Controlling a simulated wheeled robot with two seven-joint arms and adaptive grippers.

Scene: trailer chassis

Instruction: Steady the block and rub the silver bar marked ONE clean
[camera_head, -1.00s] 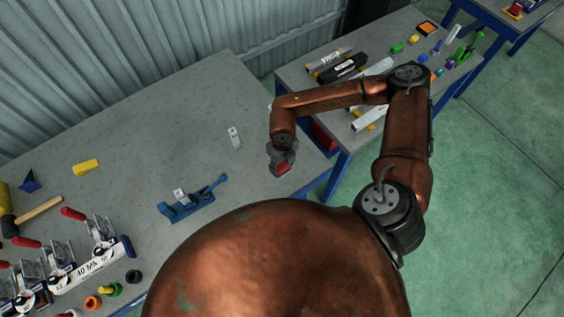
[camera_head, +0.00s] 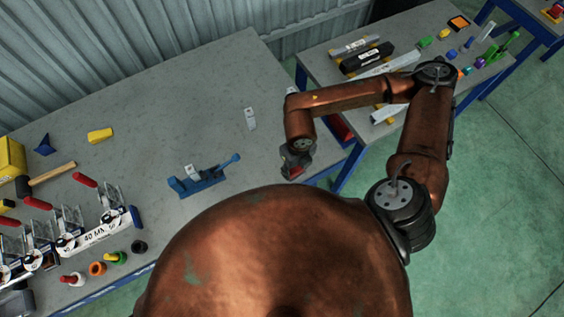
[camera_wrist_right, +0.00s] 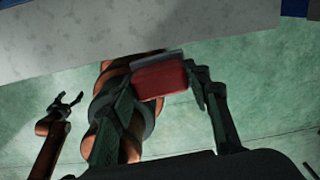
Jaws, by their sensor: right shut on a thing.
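My right gripper (camera_head: 297,172) is shut on a red block with a grey face. The block (camera_wrist_right: 160,78) sits between its fingers in the right wrist view, near the right edge of the grey table. A small silver bar (camera_head: 250,119) with dark marks lies flat on the table, left of and beyond the gripper. Another small silver piece (camera_head: 192,172) sits on a blue tool-like block (camera_head: 205,179), further left. I cannot read ONE on either.
A row of red-handled clamps (camera_head: 70,230) and coloured pegs stands at the table's lower left. A mallet (camera_head: 45,178) and yellow block (camera_head: 100,135) lie behind. A second table (camera_head: 395,70) with bars and small parts stands right.

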